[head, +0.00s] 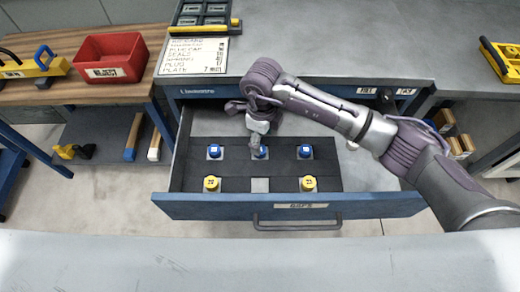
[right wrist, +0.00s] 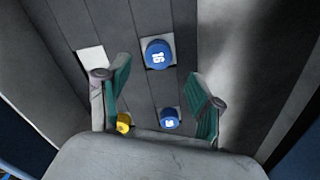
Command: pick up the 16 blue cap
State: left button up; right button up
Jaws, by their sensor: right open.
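The blue cap marked 16 (right wrist: 158,54) stands on a light square in the drawer, beside an empty light square (right wrist: 92,62). In the head view it is the middle cap of the back row (head: 262,151), partly hidden by my right gripper (head: 257,147). That gripper is above it, pointing down. In the right wrist view the gripper (right wrist: 158,95) is open, its green-padded fingers apart with nothing between them. The cap shows past the fingertips, apart from them. My left gripper is not in view.
The open drawer (head: 350,207) also holds blue caps at left (head: 214,152) and right (head: 305,152), and two yellow caps (head: 211,184) (head: 309,184) in the front row. The workbench edge (head: 300,80) is behind. A red bin (head: 110,58) stands on the left bench.

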jog(key=f, duration=0.4)
jog(key=shift+a+f, duration=0.25)
jog(key=shift+f, duration=0.15)
jog(key=c, duration=0.9)
